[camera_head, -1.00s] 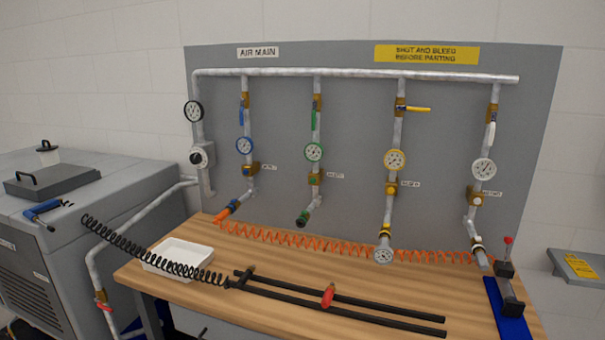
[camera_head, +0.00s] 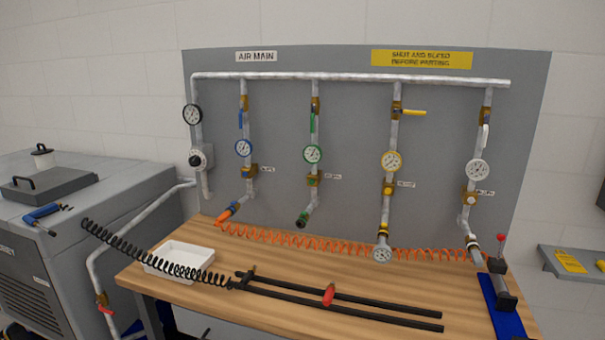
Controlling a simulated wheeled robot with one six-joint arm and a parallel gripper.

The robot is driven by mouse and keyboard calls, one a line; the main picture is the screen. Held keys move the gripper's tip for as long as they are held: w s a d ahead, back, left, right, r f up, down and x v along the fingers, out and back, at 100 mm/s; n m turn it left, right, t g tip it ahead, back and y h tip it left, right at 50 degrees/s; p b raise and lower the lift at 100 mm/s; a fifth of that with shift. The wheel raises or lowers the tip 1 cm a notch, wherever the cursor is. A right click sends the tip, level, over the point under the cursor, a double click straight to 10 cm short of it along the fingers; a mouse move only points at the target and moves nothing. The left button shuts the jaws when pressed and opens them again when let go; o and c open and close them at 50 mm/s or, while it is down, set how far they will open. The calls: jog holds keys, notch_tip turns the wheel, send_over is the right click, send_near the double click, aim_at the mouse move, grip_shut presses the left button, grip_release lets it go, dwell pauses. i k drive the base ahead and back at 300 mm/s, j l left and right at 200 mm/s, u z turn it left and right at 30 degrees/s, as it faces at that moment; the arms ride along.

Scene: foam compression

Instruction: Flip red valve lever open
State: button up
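A small red lever (camera_head: 107,309) sits on a brass valve (camera_head: 102,298) low on the grey pipe (camera_head: 93,268) that runs down beside the compressor cabinet, left of the bench. The lever points down and slightly right, roughly along the pipe; it is too small to tell its exact setting. My gripper is not in view, and nothing is seen touching the lever.
The wooden bench (camera_head: 215,303) right of the valve carries a white tray (camera_head: 180,249), black rails with a red piece (camera_head: 328,295), and a black device with a red knob (camera_head: 502,238). The grey cabinet (camera_head: 95,215) stands left.

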aim_at(106, 311)
jog(key=u, duration=1.65)
